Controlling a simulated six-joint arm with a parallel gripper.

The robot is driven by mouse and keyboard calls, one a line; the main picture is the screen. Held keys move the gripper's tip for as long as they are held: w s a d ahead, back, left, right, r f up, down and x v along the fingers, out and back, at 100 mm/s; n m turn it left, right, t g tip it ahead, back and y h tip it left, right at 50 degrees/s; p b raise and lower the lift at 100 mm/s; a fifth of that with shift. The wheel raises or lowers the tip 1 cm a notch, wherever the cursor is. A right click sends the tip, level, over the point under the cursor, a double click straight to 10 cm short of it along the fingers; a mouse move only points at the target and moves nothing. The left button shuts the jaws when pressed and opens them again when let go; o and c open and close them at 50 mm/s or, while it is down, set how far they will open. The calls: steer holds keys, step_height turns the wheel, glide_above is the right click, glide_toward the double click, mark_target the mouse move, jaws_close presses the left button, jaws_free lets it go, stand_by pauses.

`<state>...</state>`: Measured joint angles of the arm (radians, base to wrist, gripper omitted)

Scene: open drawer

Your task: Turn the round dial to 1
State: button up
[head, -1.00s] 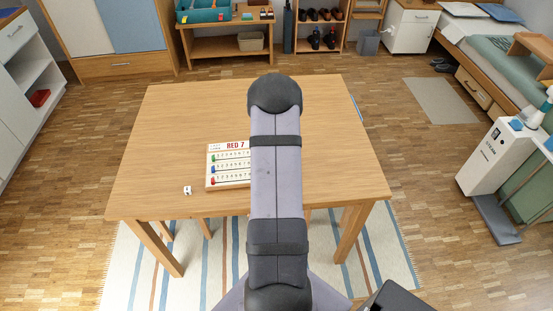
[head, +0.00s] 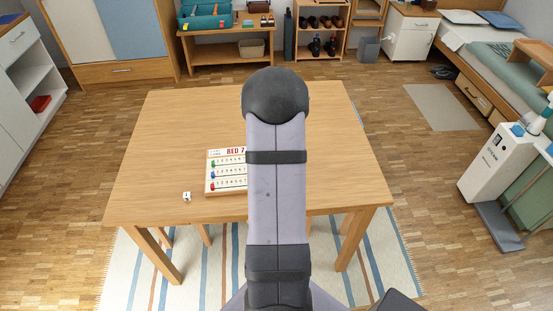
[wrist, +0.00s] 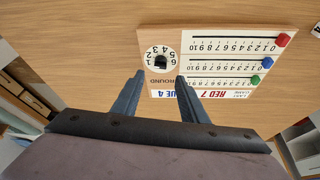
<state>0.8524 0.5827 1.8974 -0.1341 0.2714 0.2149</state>
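The scoreboard (head: 226,186) lies flat on the table, partly hidden by my arm in the head view. In the wrist view the board (wrist: 183,42) appears upside down. Its round dial (wrist: 150,54) is a white disc with numbers around a small dark knob (wrist: 161,62), above the word ROUND. I cannot tell which number the knob points to. The dial is hidden behind my arm in the head view. My gripper (wrist: 159,77) is open and empty, its fingertips apart on either side of the dial's lower area in the picture. No contact with the knob shows.
A white die (head: 187,196) lies left of the board. The wooden table (head: 160,130) is otherwise clear where visible.

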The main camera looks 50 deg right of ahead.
steer(key=b, duration=0.3)
steer(key=shift+f, duration=0.3)
steer(key=shift+r+b, duration=0.1)
steer(key=shift+b, duration=0.3)
steer(key=shift+p+x, duration=0.8)
steer(key=shift+x, duration=2.7)
jaws_close()
